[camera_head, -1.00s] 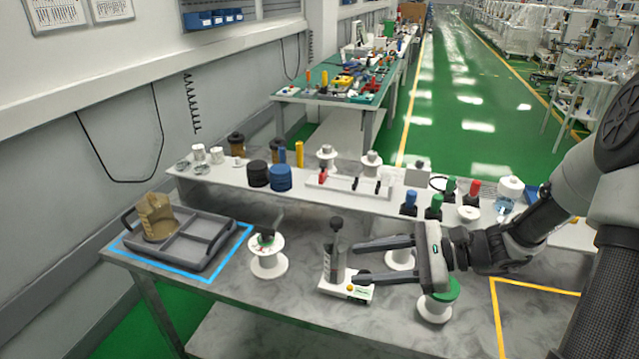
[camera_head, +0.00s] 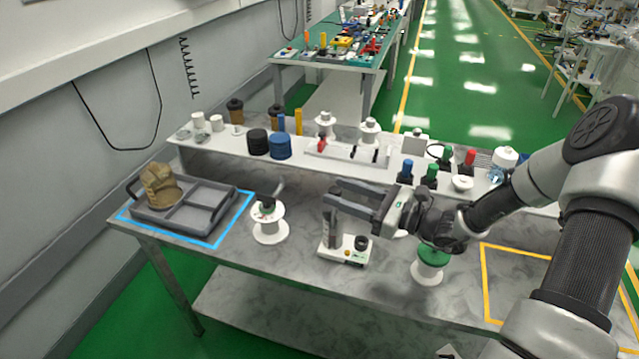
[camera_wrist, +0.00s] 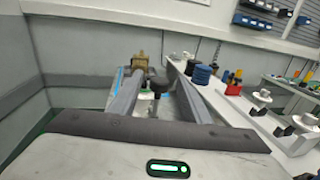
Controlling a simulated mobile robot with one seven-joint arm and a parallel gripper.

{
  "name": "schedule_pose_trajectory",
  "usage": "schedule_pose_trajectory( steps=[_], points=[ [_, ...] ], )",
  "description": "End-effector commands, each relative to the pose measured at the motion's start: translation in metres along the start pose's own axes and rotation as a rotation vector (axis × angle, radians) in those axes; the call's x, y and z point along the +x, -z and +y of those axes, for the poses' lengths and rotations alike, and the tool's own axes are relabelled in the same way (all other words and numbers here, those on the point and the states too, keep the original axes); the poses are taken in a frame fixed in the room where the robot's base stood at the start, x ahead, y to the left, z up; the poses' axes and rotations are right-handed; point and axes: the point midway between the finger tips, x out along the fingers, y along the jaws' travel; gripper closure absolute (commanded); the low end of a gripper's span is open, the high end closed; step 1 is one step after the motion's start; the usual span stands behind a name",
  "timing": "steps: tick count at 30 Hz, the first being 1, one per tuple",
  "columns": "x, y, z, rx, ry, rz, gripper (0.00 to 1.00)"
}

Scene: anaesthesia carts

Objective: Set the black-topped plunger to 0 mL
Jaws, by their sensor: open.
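The syringe stand has a white base (camera_head: 344,252) with a yellow button and a dark knob, and a grey upright barrel (camera_head: 330,232) on its left side. My gripper (camera_head: 328,196) is open, its two fingers level at the top of the barrel and pointing left. In the head view the fingers hide the black plunger top. In the wrist view a black top (camera_wrist: 158,82) shows between the spread fingers, nearer the right one; I cannot tell whether it touches. The plunger's reading cannot be made out.
A grey tray (camera_head: 222,212) holding a brown object lies farther left. Behind, a raised shelf (camera_head: 225,150) carries several items. Bare table lies in front.

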Motion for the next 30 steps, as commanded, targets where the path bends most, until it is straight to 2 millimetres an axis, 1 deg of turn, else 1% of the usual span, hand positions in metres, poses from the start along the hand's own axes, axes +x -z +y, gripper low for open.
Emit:
schedule_pose_trajectory(
  steps=[1, 3, 6, 9, 14, 22, 26, 27, 30],
  points=[
    [0.012, -0.001, 0.001, 0.001, -0.005, -0.001, 0.57],
    [0.025, 0.000, 0.001, 0.001, -0.004, -0.001, 0.57],
    [0.041, 0.000, 0.001, 0.000, -0.003, 0.000, 0.57],
    [0.052, 0.000, 0.000, -0.001, -0.001, 0.000, 0.57],
    [0.061, 0.000, 0.000, 0.000, -0.001, 0.001, 0.57],
    [0.062, 0.000, 0.000, 0.000, 0.000, 0.001, 0.57],
    [0.061, 0.000, 0.000, 0.000, 0.000, 0.001, 0.79],
    [0.061, 0.000, 0.000, 0.000, -0.001, 0.001, 0.85],
    [0.061, 0.000, 0.000, 0.000, 0.000, 0.001, 1.00]
  ],
)
